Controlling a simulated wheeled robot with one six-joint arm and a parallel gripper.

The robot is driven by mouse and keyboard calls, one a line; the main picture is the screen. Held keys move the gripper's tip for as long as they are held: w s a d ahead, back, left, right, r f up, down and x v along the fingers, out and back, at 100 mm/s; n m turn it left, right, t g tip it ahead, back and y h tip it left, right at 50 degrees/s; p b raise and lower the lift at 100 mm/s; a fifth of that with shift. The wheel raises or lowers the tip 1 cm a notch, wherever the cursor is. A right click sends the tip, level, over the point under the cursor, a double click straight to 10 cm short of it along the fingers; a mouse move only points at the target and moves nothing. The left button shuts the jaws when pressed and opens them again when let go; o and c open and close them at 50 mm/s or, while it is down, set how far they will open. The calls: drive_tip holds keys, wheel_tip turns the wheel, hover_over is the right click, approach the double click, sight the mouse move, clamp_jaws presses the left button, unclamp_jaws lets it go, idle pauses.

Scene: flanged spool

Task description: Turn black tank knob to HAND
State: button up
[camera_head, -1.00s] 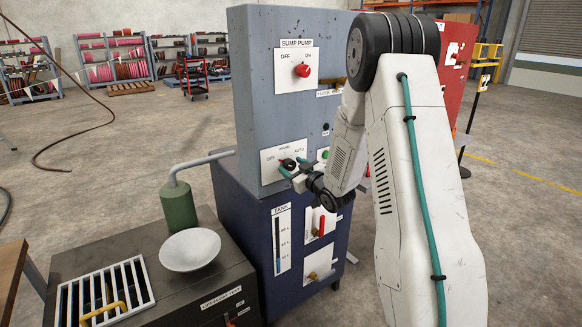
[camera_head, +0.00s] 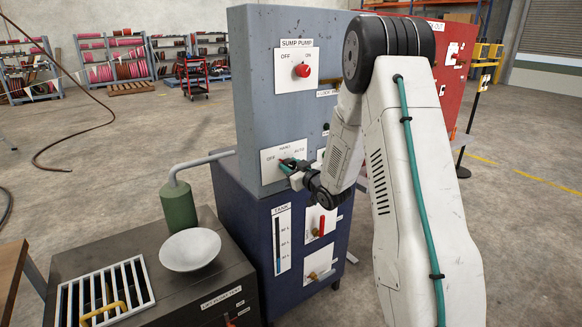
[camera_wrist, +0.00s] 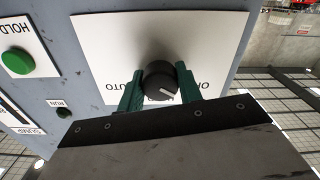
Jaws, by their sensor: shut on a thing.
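The black tank knob (camera_wrist: 160,72) sits on a white plate (camera_wrist: 95,45) labelled OFF, HAND and AUTO. In the head view my gripper (camera_head: 290,165) is against the plate (camera_head: 267,168) and covers most of the knob.
A red SUMP PUMP knob (camera_head: 302,70) is higher on the grey panel (camera_head: 258,100). A green button (camera_wrist: 16,62) is beside the plate. Below, the blue cabinet has a tank gauge (camera_head: 282,240) and a red handle (camera_head: 322,225). A bench with a white bowl (camera_head: 190,249) stands at left.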

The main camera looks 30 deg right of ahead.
drive_tip(key=m, duration=0.5)
drive_tip(key=shift+m, duration=0.3)
drive_tip(key=m, duration=0.5)
drive_tip(key=shift+m, duration=0.4)
drive_tip(key=o, duration=1)
drive_tip(key=s, duration=0.8)
drive_tip(key=shift+d, duration=0.2)
